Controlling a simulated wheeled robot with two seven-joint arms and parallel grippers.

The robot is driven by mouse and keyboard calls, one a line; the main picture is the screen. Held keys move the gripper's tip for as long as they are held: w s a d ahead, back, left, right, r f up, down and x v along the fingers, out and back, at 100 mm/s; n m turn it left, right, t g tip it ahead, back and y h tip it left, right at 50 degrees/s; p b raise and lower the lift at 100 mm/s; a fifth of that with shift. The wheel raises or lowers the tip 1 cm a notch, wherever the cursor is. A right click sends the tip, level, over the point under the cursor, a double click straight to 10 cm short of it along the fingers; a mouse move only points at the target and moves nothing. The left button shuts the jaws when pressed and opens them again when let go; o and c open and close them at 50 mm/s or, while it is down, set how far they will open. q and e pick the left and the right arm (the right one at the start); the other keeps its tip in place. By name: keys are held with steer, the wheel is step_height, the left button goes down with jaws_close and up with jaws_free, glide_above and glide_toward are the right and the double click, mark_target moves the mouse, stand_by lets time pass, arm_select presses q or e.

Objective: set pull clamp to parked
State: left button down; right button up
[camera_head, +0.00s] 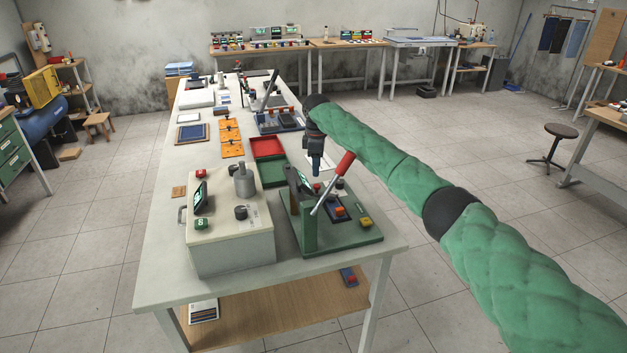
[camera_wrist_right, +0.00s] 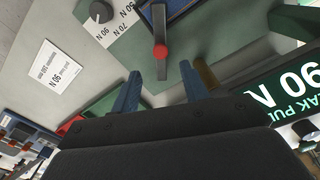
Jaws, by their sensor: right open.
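A green bench device (camera_head: 310,236) stands at the near right corner of the long table. A lever with a long red grip (camera_head: 333,182) rises from it, tilted up to the right. I cannot tell which part is the pull clamp. My right gripper (camera_head: 316,162) points down just behind the lever, apart from it as far as I can see. In the right wrist view, its blue fingers (camera_wrist_right: 161,90) are spread with nothing between the tips. A grey bar with a red round end (camera_wrist_right: 161,52) lies ahead of the gap. A green display (camera_wrist_right: 295,92) reads "PEAK PU…" and 90 N. My left gripper is out of view.
A cream box device (camera_head: 231,248) with a dial and small screen stands left of the green device. Red and green trays (camera_head: 268,146) and orange plates (camera_head: 231,138) lie farther back. In the right wrist view, a white 90 N label (camera_wrist_right: 60,67) lies left.

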mark_target(317, 185)
step_height(317, 185, down, 6)
steer(key=shift+r+p, duration=0.1)
steer(key=shift+p, duration=1.15)
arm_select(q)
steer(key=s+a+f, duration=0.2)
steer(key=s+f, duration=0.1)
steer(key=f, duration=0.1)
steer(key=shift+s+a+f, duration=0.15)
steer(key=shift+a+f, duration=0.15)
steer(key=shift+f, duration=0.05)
arm_select(e)
steer(key=shift+d+f, duration=0.1)
steer(key=shift+f, duration=0.5)
steer(key=shift+c, duration=0.3)
jaws_close()
